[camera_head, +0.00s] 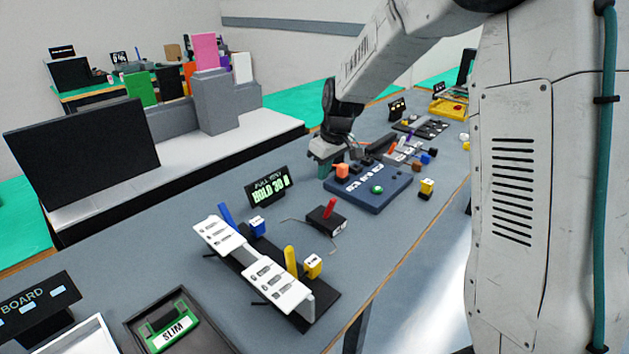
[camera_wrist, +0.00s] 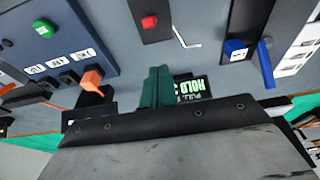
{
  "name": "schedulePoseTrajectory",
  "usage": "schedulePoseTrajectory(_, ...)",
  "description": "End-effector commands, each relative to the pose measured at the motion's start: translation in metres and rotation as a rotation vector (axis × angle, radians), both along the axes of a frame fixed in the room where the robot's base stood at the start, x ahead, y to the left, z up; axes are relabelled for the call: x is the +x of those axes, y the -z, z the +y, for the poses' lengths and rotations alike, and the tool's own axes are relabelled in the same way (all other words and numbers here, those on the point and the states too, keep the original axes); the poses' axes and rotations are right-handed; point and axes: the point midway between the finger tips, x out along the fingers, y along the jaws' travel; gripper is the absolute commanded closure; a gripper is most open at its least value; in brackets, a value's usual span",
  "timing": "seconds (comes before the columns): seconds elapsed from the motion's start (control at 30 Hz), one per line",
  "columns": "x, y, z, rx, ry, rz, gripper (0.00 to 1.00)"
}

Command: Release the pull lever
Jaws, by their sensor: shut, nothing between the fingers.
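A small black box (camera_head: 322,222) with a red lever knob (camera_head: 328,208) stands on the grey table in the head view, in front of a black sign (camera_head: 268,187) reading "HOLD 30". I take it for the pull lever. In the wrist view the red knob (camera_wrist: 149,22) is at the top, and part of the sign (camera_wrist: 190,88) shows beside my fingers. My gripper (camera_head: 323,173) has green fingers, seen together in the wrist view (camera_wrist: 157,85). It is shut and empty, apart from the red knob and behind it, by the sign.
A blue panel (camera_head: 370,194) with an orange piece (camera_head: 342,170) and a green button stands right of my gripper. White label boards (camera_head: 277,284) with blue and yellow levers stand at front left. A black tray (camera_head: 185,335) holds a green "SLIM" item. Bare table lies between.

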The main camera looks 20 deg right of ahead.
Motion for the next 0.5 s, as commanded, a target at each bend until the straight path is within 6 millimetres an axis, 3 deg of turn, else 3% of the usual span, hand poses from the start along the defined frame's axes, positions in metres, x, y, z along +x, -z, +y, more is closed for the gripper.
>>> schedulePoseTrajectory(0.2, -0.014, -0.02, -0.007, 0.0, -0.001, -0.001, 1.0)
schedulePoseTrajectory(0.5, -0.016, -0.023, -0.007, 0.0, -0.003, 0.0, 1.0)
